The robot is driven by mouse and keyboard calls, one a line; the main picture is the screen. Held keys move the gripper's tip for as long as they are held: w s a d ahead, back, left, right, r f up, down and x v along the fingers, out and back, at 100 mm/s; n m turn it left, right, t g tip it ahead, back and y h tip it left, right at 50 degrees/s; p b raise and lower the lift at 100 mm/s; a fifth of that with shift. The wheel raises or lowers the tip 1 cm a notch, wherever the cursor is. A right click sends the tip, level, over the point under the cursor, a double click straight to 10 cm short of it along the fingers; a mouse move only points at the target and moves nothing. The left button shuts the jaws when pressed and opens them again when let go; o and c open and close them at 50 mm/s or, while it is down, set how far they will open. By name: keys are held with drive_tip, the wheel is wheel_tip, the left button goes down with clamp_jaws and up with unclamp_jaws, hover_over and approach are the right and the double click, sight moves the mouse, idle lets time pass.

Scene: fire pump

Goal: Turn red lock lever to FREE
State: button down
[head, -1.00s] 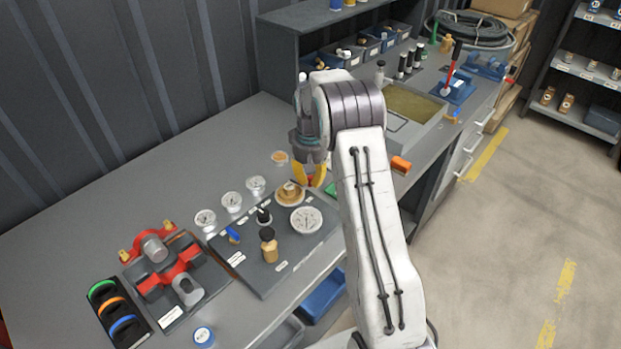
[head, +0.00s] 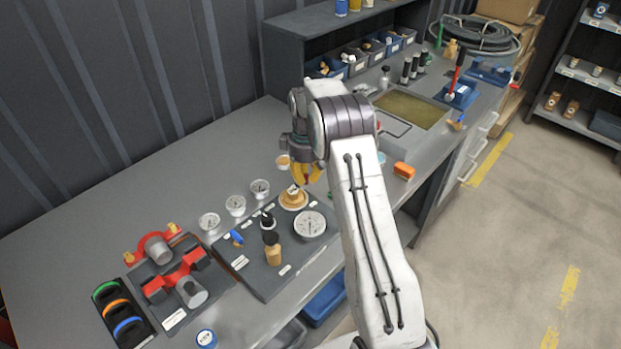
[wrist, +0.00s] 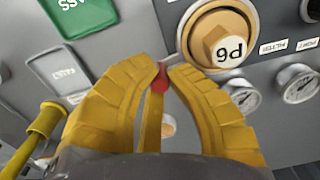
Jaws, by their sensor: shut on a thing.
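My gripper (head: 306,174) has yellow fingers and is low over the back right of the grey pump panel (head: 262,283), beside a brass cap (head: 293,199). In the wrist view, the fingertips (wrist: 164,70) are closed together on a small red piece, the red lock lever (wrist: 159,80). Only its rounded red end shows between the tips; the fingers hide the rest. The brass cap, marked P6, is also in the wrist view (wrist: 222,40), just beyond the right finger and apart from it. In the head view the lever is hidden, and I cannot read its setting.
A green sign (wrist: 80,15) and a small grey plate (wrist: 62,75) lie left of the fingers. A yellow rod-like part (wrist: 38,130) is at lower left. Gauges (wrist: 298,84) stand at right. A black-and-brass knob (head: 272,250) and an orange block (head: 404,171) are nearby.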

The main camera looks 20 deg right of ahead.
sight(295, 184)
drive_tip(key=n, duration=0.1)
drive_tip(key=w+a+n, duration=0.1)
drive_tip(key=n, duration=0.1)
drive_tip(key=shift+w+a+f, duration=0.1)
drive_tip(key=shift+a, duration=0.05)
drive_tip(key=shift+w+a+n, duration=0.2)
drive_tip(key=shift+a+n, duration=0.1)
drive_tip(key=shift+n, duration=0.4)
drive_tip(key=shift+w+a+n, duration=0.15)
drive_tip(key=shift+a+n, duration=0.1)
drive_tip(key=shift+n, duration=0.45)
drive_tip(key=c, duration=1.2)
unclamp_jaws()
drive_tip(key=shift+w, duration=0.1)
drive_tip(key=shift+r, duration=6.05)
